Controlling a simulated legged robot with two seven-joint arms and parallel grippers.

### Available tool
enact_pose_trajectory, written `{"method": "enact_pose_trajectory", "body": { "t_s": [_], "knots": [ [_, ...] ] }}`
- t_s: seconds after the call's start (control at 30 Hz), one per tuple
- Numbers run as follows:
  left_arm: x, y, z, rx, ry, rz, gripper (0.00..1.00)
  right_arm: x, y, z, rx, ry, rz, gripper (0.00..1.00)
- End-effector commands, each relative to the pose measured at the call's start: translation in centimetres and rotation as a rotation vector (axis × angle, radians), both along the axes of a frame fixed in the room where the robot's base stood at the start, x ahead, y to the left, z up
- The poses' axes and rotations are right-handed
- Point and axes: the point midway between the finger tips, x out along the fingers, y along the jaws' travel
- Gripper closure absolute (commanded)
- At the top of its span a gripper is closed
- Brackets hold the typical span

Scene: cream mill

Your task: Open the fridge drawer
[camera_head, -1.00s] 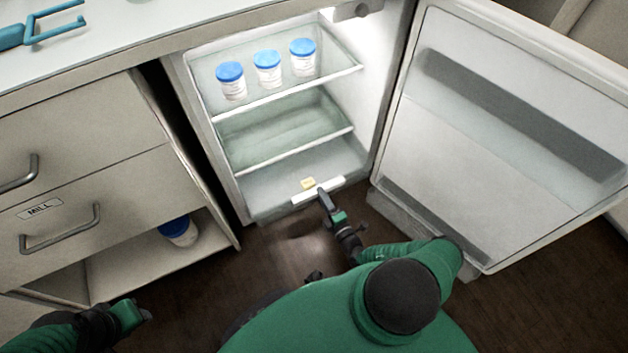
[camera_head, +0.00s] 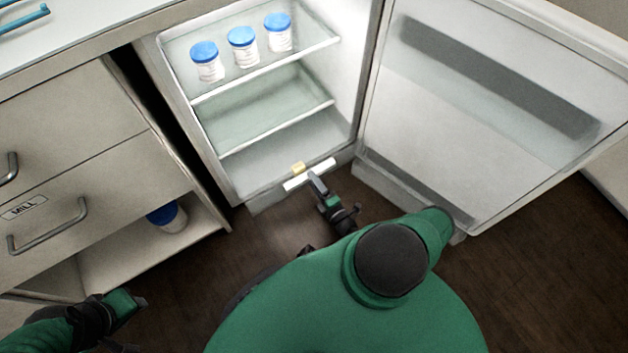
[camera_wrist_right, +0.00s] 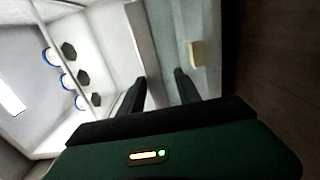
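The fridge (camera_head: 215,170) stands with its door (camera_head: 480,110) swung open to the right. Its drawer (camera_head: 270,165) is at the bottom, with a white handle strip (camera_head: 295,183) and a small yellow tag (camera_head: 298,167) at its front. My right gripper (camera_head: 314,175) is at the handle strip. The yellow tag (camera_wrist_right: 197,53) shows right of the fingers. My left gripper (camera_head: 138,302) is low at the left, away from the fridge.
Several blue-lidded jars (camera_head: 243,46) stand on the upper fridge shelf. Cabinet drawers, one labelled MILL (camera_head: 24,207), are at the left above an open shelf with a blue-lidded container (camera_head: 168,216). Dark floor (camera_head: 540,260) is free at the right.

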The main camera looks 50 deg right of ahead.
Motion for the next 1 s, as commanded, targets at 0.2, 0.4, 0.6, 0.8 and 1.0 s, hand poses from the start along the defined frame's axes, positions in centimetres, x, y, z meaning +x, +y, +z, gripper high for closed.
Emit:
{"method": "enact_pose_trajectory", "body": {
  "t_s": [0.2, 0.4, 0.6, 0.8, 1.0],
  "knots": [
    [0.0, 0.0, 0.4, 0.000, 0.000, 0.000, 0.64, -0.5, 0.0, 0.3, -0.002, -0.003, -0.003, 0.60],
    [0.0, 0.0, 2.0, 0.000, 0.000, 0.000, 0.64, -4.7, 1.0, 0.6, 0.000, -0.001, -0.004, 0.60],
    [0.0, 0.0, 3.2, 0.000, 0.000, 0.000, 0.64, -10.6, 2.3, 0.4, 0.000, 0.000, -0.004, 0.60],
    [0.0, 0.0, 3.6, 0.000, 0.000, 0.000, 0.64, -14.9, 3.4, 0.1, 0.001, 0.001, -0.002, 0.60],
    [0.0, 0.0, 3.7, 0.000, 0.000, 0.000, 0.64, -16.4, 3.9, 0.0, 0.002, 0.000, 0.000, 0.60]
  ]
}}
